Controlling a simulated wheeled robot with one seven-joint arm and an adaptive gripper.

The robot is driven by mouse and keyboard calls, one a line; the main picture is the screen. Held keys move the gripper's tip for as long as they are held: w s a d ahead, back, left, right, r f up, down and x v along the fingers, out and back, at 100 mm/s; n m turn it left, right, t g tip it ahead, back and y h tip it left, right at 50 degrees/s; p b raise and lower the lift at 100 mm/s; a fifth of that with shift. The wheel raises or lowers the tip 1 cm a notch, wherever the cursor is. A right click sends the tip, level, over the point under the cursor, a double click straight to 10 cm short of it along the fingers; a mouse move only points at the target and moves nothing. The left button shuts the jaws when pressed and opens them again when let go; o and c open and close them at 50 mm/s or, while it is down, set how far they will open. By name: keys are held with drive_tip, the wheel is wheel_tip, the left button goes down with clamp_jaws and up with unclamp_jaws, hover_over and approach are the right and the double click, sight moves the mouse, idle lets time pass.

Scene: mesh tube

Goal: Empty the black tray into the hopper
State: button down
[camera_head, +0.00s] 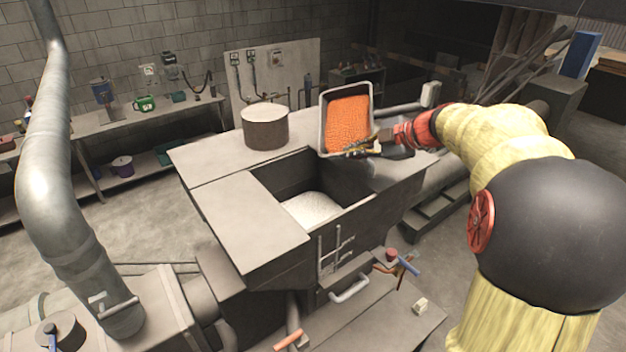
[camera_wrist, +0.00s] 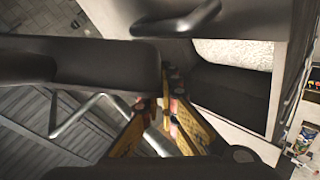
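The black tray (camera_head: 324,128) hangs tilted over the back right edge of the hopper, its open side facing the head camera. Orange granules (camera_head: 348,122) fill much of it. My gripper (camera_head: 362,147) is at the tray's lower right edge and appears shut on it. In the wrist view my yellow fingers (camera_wrist: 168,108) meet at the end of a dark rounded body, the tray (camera_wrist: 95,65). The hopper (camera_head: 262,180) is an open square bin with pale material (camera_head: 312,207) at its bottom. The pale material also shows in the wrist view (camera_wrist: 235,54).
A round drum (camera_head: 265,128) stands on the bench top left of the tray. A flat cover plate (camera_head: 245,215) lies left of the hopper opening. A large pipe (camera_head: 55,170) rises at the left. A cluttered workbench (camera_head: 140,118) stands at the back wall.

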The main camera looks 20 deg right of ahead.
drive_tip(key=shift+s+a+f+n+t+h, duration=0.25)
drive_tip(key=shift+a+f+n+t+h, duration=0.25)
drive_tip(key=shift+f+n+h, duration=0.3)
idle(2.6)
drive_tip(key=shift+a+f+h+b, duration=0.15)
drive_tip(key=shift+f+h+b, duration=0.2)
drive_tip(key=shift+b, duration=0.3)
drive_tip(key=b, duration=0.3)
drive_tip(key=n+h+b, duration=0.1)
drive_tip(key=b, duration=0.1)
drive_tip(key=shift+s+a+t+b, duration=0.2)
drive_tip(key=shift+a+t+b, duration=0.1)
drive_tip(key=shift+t+b, duration=0.1)
drive_tip(key=shift+s+a+r+n+h, duration=0.15)
drive_tip(key=shift+a+r+n+h, duration=0.1)
drive_tip(key=shift+a+n, duration=0.15)
drive_tip(key=a+n+t+h+b, duration=0.1)
drive_tip(key=b, duration=0.2)
drive_tip(key=s+a+n+h+b, duration=0.1)
drive_tip(key=b, duration=0.2)
drive_tip(key=shift+a+r+t, duration=0.1)
drive_tip(key=shift+r+t, duration=0.1)
drive_tip(key=shift+t, duration=0.2)
